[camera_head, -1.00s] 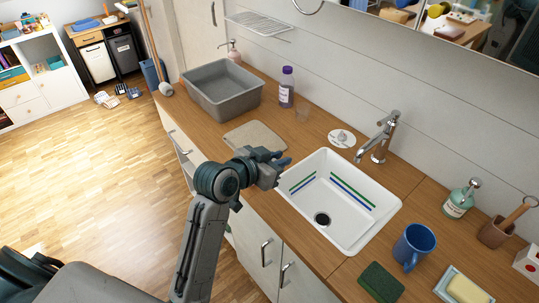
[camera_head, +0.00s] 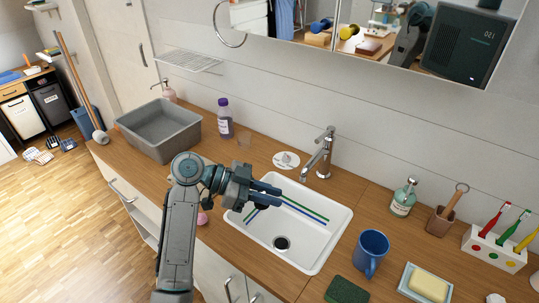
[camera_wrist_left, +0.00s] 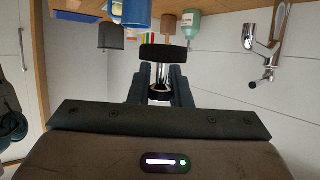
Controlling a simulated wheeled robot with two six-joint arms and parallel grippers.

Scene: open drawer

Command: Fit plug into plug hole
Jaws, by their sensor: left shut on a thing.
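My left gripper (camera_head: 272,195) reaches in over the back left part of the white sink (camera_head: 335,235), fingers pointing right. In the left wrist view my gripper (camera_wrist_left: 158,88) is shut on the plug (camera_wrist_left: 163,53), a black disc with a shiny metal stem; the stem sits between the fingers and the disc is beyond them. I cannot make out the plug in the head view. The dark round plug hole (camera_head: 281,243) lies in the sink floor, uncovered, in front of the gripper in the picture. My right gripper is not in view.
The tap (camera_head: 321,153) rises behind the sink, with a white round thing (camera_head: 287,160) beside it. A blue mug (camera_head: 370,254), green sponge (camera_head: 347,290) and soap dish (camera_head: 426,284) stand at the right. A grey basin (camera_head: 160,129) and purple-capped bottle (camera_head: 225,118) stand at the left.

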